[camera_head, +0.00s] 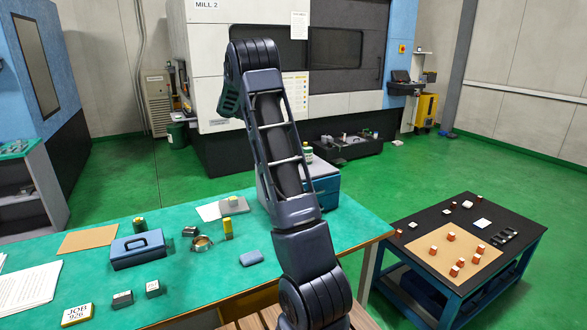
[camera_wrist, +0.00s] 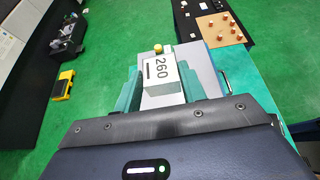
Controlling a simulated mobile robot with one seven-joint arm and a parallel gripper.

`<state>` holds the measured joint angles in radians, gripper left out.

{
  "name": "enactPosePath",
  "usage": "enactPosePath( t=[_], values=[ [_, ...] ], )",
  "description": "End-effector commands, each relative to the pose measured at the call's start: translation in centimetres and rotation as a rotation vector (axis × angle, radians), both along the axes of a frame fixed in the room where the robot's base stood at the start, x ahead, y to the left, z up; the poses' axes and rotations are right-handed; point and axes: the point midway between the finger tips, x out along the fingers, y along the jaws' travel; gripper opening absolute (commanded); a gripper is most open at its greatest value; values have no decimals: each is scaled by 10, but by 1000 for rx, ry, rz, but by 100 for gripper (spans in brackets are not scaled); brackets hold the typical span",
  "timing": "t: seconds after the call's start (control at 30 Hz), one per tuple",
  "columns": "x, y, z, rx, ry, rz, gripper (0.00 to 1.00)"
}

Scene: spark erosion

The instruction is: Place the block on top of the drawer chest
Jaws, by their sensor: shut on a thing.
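The block (camera_wrist: 162,68) is white with "260" and a dark bar printed on it. My gripper (camera_wrist: 162,88) is shut on it between two teal fingers in the wrist view. The drawer chest (camera_head: 327,193) is blue with a grey top and stands at the far right end of the green bench, partly behind my arm. Its grey top (camera_wrist: 207,76) shows behind and right of the block in the wrist view. The block overlaps the chest there; I cannot tell whether they touch. In the head view my arm hides the gripper and block.
A black-topped table (camera_head: 403,222) with small parts stands at the right.

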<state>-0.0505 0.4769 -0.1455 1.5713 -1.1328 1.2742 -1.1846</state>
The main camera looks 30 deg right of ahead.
Motion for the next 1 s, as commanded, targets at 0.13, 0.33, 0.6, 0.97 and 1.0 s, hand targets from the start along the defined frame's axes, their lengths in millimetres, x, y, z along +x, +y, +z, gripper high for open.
enactPosePath(
  t=[0.13, 0.33, 0.6, 0.97, 1.0],
  values=[
    [-1, -3, -14, 0, 4, -3, 0],
    [-1, -2, -55, 0, 4, -2, 0],
    [-1, -3, -111, 0, 5, -3, 0],
    [-1, -3, -153, 0, -1, -3, 0],
    [-1, -3, -155, 0, 0, -2, 0]
  ],
)
